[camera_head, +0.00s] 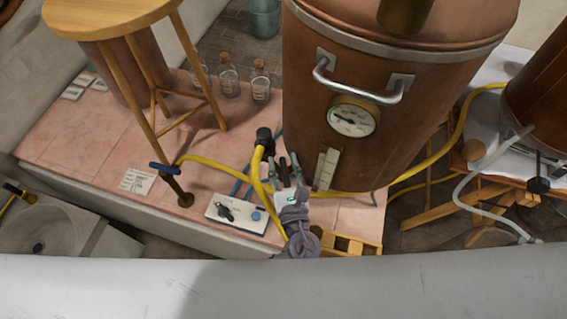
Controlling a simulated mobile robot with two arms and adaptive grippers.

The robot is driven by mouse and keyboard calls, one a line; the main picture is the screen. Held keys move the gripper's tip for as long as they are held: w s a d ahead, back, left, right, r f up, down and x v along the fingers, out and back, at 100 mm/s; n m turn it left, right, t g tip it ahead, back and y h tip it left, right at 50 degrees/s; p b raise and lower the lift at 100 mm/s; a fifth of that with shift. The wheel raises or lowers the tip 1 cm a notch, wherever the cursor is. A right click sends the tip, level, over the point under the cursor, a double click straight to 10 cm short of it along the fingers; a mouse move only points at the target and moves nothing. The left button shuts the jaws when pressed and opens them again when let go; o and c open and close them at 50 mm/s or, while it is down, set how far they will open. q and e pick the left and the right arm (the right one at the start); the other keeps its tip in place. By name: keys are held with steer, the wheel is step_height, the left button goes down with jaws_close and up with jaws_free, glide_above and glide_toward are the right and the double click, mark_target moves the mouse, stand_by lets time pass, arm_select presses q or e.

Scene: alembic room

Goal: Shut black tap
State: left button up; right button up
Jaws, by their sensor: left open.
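My left gripper (289,168) is open, its dark fingers pointing up in front of the large copper vessel (325,95). A black fitting (264,137) sits at the top of a yellow hose, just left of and beyond the fingertips; they look apart. A black-handled tap (14,189) shows at the left edge, by the sink. A black knob (539,185) sits on the pipe of the right-hand vessel. I cannot tell for sure which of these is the black tap, or whether its valve is open. My right gripper is not in view.
A white panel (238,213) with a black switch lies left of my gripper. Yellow hoses run close to my gripper.

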arm_select(q)
steer(key=s+d, duration=0.1)
steer(key=s, duration=1.1)
steer(key=shift+d, duration=0.4)
